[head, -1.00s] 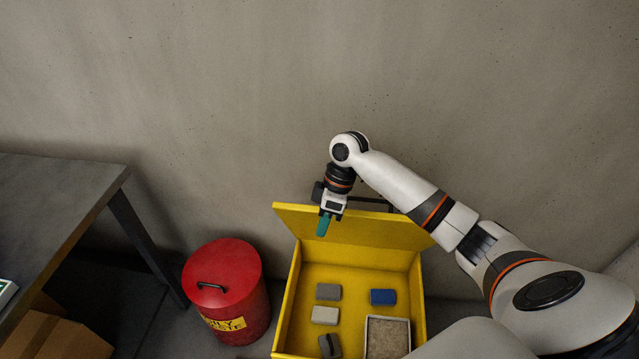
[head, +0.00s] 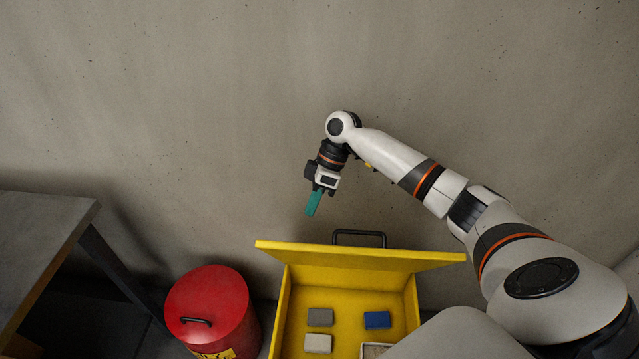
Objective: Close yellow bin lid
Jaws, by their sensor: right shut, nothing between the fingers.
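The yellow bin (head: 285,318) stands on the floor at the bottom centre, open. Its yellow lid (head: 360,257) is raised along the back side, near the wall, with a black handle (head: 359,233) showing above its top edge. My right gripper (head: 313,208) is shut and empty, its teal fingers pointing down, above and left of the handle in the picture. It looks apart from the lid. My left gripper is not in view.
Inside the bin lie grey (head: 320,317), pale (head: 318,343) and blue (head: 377,320) blocks and a partly cut-off tray (head: 374,351). A red lidded can (head: 208,300) stands left of the bin. A dark table (head: 40,240) is at the left.

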